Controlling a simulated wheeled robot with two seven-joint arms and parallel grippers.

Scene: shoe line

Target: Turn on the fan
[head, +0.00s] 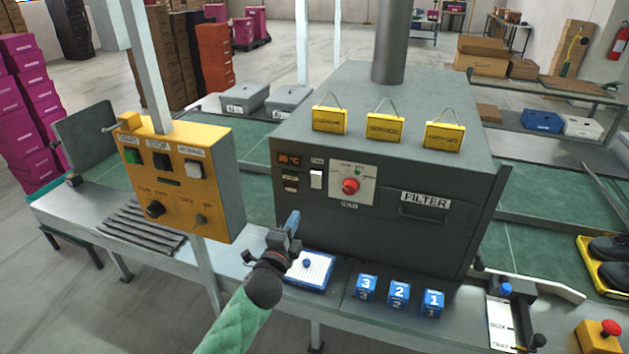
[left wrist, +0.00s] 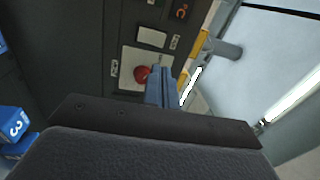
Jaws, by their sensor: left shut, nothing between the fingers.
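The dark grey machine (head: 385,225) stands in the middle of the head view. Its panel has a white rocker switch (head: 316,179) under a small label that appears to read FAN. The switch also shows in the left wrist view (left wrist: 151,37); its position I cannot tell. A red knob (head: 350,186) on a white plate is right of the switch, and shows in the left wrist view (left wrist: 143,75). My left gripper (head: 292,222) is shut and empty, below the switch and apart from it. Its fingers (left wrist: 158,86) point towards the panel. My right gripper is not in view.
A yellow control box (head: 182,178) on a post stands left. Blue numbered blocks (head: 399,293) and a blue-edged notepad (head: 309,271) lie on the front ledge. A red button (head: 610,327) is at the lower right.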

